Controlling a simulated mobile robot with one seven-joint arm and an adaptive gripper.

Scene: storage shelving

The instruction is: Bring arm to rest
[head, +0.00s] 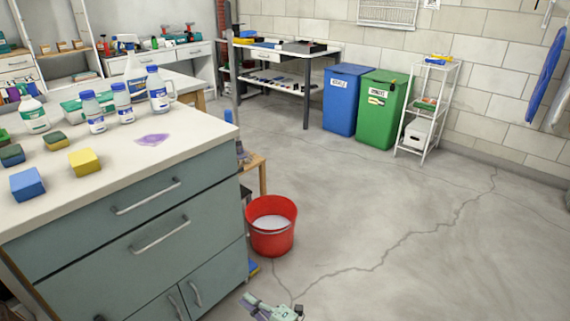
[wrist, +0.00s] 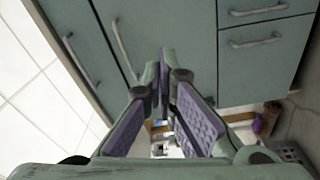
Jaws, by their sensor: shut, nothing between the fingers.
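My gripper (head: 273,308) shows at the bottom edge of the head view, low over the floor and to the right of the grey-green cabinet. Most of my arm is out of the picture. In the wrist view my gripper (wrist: 164,72) has its two purple-padded fingers drawn together at the tips, with nothing held between them. The cabinet's doors and drawers (wrist: 262,55) fill the area beyond the fingers.
The cabinet (head: 140,230) stands left, with bottles, sponges and a purple cloth (head: 153,139) on its top. A red bucket (head: 271,238) stands close to my gripper. Blue (head: 343,100) and green (head: 379,110) bins are at the back wall. The floor at right is clear.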

